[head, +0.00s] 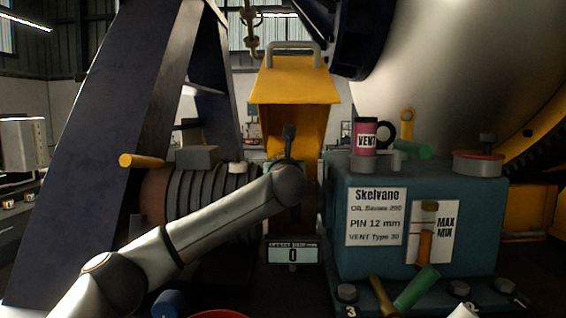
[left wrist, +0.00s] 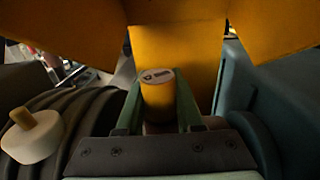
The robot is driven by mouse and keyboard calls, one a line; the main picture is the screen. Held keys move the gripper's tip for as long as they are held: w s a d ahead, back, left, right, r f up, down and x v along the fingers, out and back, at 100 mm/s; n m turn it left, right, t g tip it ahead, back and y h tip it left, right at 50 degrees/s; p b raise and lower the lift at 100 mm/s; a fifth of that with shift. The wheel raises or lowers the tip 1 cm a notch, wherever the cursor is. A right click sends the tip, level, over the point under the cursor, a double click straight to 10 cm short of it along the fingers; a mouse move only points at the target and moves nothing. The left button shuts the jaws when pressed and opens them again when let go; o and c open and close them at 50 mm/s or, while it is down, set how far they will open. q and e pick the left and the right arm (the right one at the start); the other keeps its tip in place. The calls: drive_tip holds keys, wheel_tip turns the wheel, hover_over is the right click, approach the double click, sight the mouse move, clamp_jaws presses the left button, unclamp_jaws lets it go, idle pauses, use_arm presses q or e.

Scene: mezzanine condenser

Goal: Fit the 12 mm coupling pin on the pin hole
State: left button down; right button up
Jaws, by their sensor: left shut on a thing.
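In the left wrist view my left gripper (left wrist: 158,84) has its two green fingers shut on a yellow cylinder (left wrist: 156,91), which looks like the coupling pin. Its round end carries a pale label with a dark mark, too small to read. In the head view my left arm reaches in from the lower left, and its wrist is in front of the open yellow guard (head: 296,82). The fingers and the held cylinder cannot be made out there. I cannot make out the pin hole; the area below the cylinder is dark and partly covered by the gripper. My right gripper is not in view.
A blue-green box (head: 440,195) stands at right with a sign (head: 376,216) reading "PIN 12 mm". A pink VENT mug-like part (head: 366,138) stands on it. A ribbed motor (head: 205,200) is at left. Loose green (head: 417,288) and yellow pieces lie at the lower right.

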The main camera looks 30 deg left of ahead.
use_arm(q)
drive_tip(key=shift+f, duration=0.1)
drive_tip(key=shift+c, duration=2.3)
unclamp_jaws()
drive_tip(key=shift+s+d+b, duration=0.3)
drive_tip(key=shift+s, duration=0.15)
drive_tip(key=b+v, duration=0.3)
drive_tip(key=v, duration=0.8)
drive_tip(key=shift+s, duration=0.25)
